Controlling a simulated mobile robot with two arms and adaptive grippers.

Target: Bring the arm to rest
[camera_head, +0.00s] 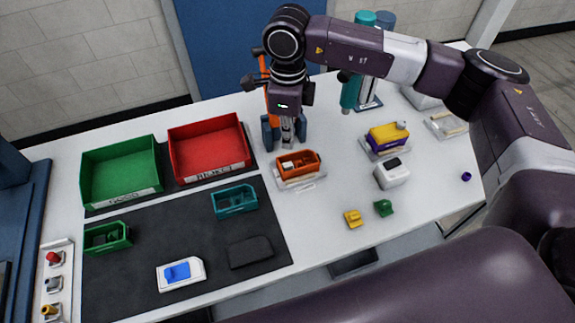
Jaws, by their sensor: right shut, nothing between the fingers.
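My right arm comes in from the right and reaches across the back of the white table (345,215). My right gripper (287,138) points down, shut and empty, above and just behind the orange housing (312,160) on its pale pallet fixture (290,184). A gap between fingertips and housing is hard to judge. My left gripper is not in view.
A green bin (120,196) and a red bin (207,175) stand at the back left. A dark mat (215,260) holds a teal housing (234,201) and a green housing (107,238). A purple-and-yellow part (387,137) and a white device (392,174) stand right.

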